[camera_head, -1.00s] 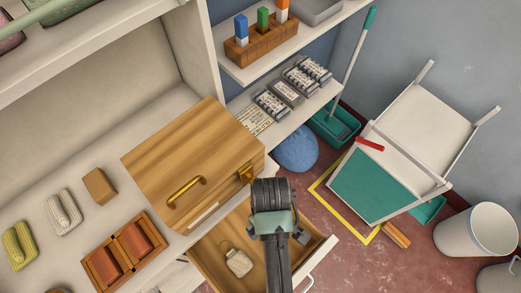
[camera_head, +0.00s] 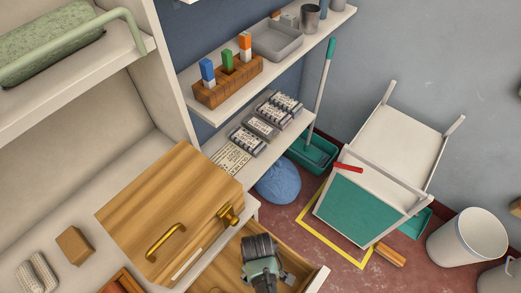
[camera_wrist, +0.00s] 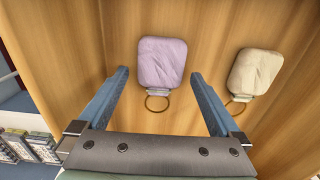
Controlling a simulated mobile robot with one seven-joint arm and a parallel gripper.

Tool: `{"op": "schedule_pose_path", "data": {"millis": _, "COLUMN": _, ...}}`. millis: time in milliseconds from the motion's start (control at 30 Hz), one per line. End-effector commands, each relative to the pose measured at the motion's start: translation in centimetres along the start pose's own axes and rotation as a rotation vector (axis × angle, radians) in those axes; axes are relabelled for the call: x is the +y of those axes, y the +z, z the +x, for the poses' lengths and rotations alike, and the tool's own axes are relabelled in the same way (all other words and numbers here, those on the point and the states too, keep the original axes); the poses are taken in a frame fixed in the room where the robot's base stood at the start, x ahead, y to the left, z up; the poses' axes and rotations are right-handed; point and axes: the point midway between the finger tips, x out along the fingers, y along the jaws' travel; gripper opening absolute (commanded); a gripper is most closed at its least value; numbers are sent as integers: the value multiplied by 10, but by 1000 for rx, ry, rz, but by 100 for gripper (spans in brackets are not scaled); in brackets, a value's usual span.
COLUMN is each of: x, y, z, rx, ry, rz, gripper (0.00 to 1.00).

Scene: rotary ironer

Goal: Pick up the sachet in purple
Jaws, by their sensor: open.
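The purple sachet (camera_wrist: 162,62) shows in the wrist view, a padded pouch with a ring at its lower end, lying on the wooden floor of the drawer (camera_wrist: 215,20). A cream sachet (camera_wrist: 256,72) with a similar ring lies to its right. My gripper (camera_wrist: 160,72) is open and empty; its two fingers point toward the purple sachet, one on each side of it in the picture. I cannot tell how far above it they are. In the head view my gripper (camera_head: 262,275) is over the open drawer (camera_head: 305,270), and the purple sachet is hidden there.
A wooden box (camera_head: 165,210) with a gold handle stands on the counter left of the drawer. Shelves with small labelled boxes (camera_head: 262,125) are behind. The drawer walls surround my gripper.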

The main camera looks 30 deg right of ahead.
Motion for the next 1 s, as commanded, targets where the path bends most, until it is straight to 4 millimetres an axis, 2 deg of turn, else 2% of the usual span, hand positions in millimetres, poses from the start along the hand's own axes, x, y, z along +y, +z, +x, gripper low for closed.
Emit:
{"op": "schedule_pose_path", "data": {"millis": 267, "x": 0, "y": 0, "z": 2, "rx": 1, "ry": 1, "rz": 0, "gripper": 98}}
{"op": "schedule_pose_path", "data": {"millis": 700, "x": 0, "y": 0, "z": 2, "rx": 1, "ry": 1, "rz": 0, "gripper": 19}}
{"op": "schedule_pose_path", "data": {"millis": 1000, "x": 0, "y": 0, "z": -1, "rx": 1, "ry": 1, "rz": 0, "gripper": 18}}
